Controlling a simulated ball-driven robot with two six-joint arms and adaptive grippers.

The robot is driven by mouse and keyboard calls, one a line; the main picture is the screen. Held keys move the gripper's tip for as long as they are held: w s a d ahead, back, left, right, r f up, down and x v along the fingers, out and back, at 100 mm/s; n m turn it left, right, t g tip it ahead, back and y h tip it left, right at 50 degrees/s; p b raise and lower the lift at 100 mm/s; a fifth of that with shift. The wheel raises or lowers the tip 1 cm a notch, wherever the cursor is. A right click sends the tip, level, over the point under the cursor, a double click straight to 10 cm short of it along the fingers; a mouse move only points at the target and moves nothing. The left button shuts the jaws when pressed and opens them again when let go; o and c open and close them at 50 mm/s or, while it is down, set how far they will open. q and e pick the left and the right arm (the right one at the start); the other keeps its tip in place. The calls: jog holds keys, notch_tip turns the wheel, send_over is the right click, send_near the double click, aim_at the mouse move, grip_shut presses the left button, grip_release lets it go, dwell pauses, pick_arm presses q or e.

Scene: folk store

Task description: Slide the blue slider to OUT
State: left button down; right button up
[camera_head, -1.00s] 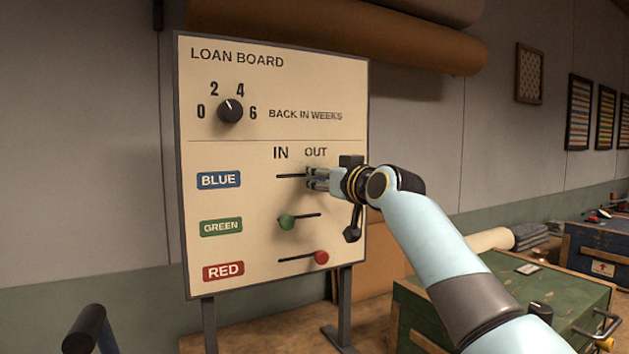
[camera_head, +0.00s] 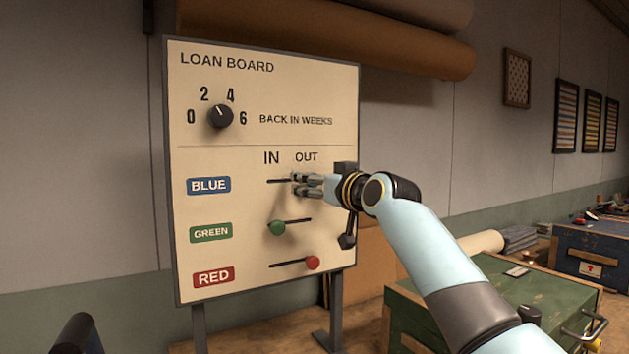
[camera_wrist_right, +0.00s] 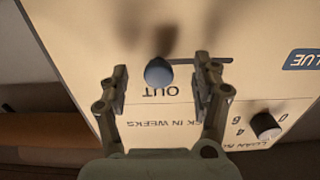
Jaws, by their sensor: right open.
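The blue slider's knob (camera_wrist_right: 158,72) is at the OUT end of its slot, by the OUT label in the wrist view. The bare slot (camera_wrist_right: 205,60) runs from it towards the BLUE label. In the head view the gripper hides the knob, and only the slot's IN end (camera_head: 277,181) shows. My right gripper (camera_head: 296,184) is at the loan board (camera_head: 260,85). It is open, and its fingers stand apart on either side of the knob in the wrist view (camera_wrist_right: 162,85), not visibly touching it. My left gripper is not in view.
Below are the green knob (camera_head: 277,228), at the left of its slot, and the red knob (camera_head: 312,263), at the right of its slot. A dial (camera_head: 220,116) is above. A black lever (camera_head: 347,241) is on the board's right edge. A green chest (camera_head: 420,310) stands right.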

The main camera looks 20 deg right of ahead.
jog(key=s+d+p, duration=0.1)
jog(key=s+p, duration=0.3)
jog(key=s, duration=0.4)
jog(key=shift+d, duration=0.3)
jog(key=shift+r, duration=0.1)
